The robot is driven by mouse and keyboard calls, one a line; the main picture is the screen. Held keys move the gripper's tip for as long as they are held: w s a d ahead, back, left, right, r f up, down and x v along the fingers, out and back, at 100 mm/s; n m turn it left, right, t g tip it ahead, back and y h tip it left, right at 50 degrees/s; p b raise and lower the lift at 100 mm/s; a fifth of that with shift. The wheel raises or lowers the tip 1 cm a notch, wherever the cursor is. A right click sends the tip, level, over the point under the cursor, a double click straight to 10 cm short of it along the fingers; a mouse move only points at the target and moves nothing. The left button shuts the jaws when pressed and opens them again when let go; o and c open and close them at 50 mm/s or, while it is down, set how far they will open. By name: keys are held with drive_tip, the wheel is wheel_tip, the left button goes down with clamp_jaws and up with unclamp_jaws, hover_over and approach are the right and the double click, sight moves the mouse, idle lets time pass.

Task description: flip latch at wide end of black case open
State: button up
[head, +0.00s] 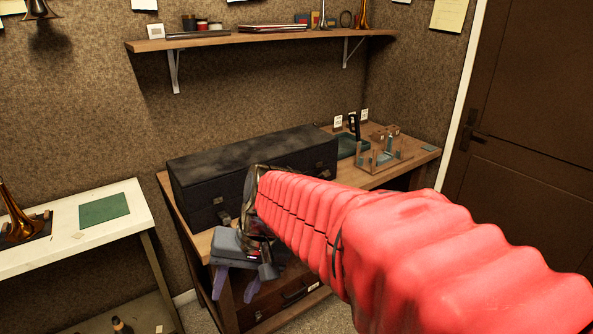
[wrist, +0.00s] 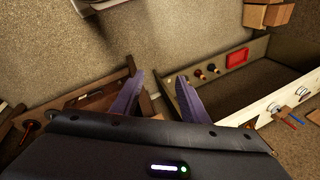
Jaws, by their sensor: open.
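The black case (head: 255,150) lies closed along the wooden bench in the head view. A small metal latch (head: 223,215) shows low on its front near the left end, and another metal fitting (head: 319,168) shows near the right end. I cannot tell whether either latch is flipped. The middle of the case front is hidden behind my arm. My gripper (head: 237,286) is in front of the bench, below the case's left part, apart from it. Its purple fingers are spread and empty, as the wrist view (wrist: 160,75) also shows. The case is not clearly seen there.
A white table (head: 70,225) with a green mat (head: 104,209) stands at the left, with a gap before the bench. A wooden rack (head: 385,155) stands on the bench's right part. A wall shelf (head: 250,38) hangs above. A door (head: 530,110) is at the right.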

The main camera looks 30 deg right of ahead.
drive_tip(key=s+r+n+t+h, duration=0.2)
drive_tip(key=s+n+t+h, duration=0.1)
drive_tip(key=s, duration=0.6)
drive_tip(key=shift+s+r+n, duration=0.15)
drive_tip(key=shift+r+n, duration=0.15)
drive_tip(key=shift+n, duration=0.6)
drive_tip(key=shift+c, duration=1.2)
drive_tip(key=shift+a, duration=0.1)
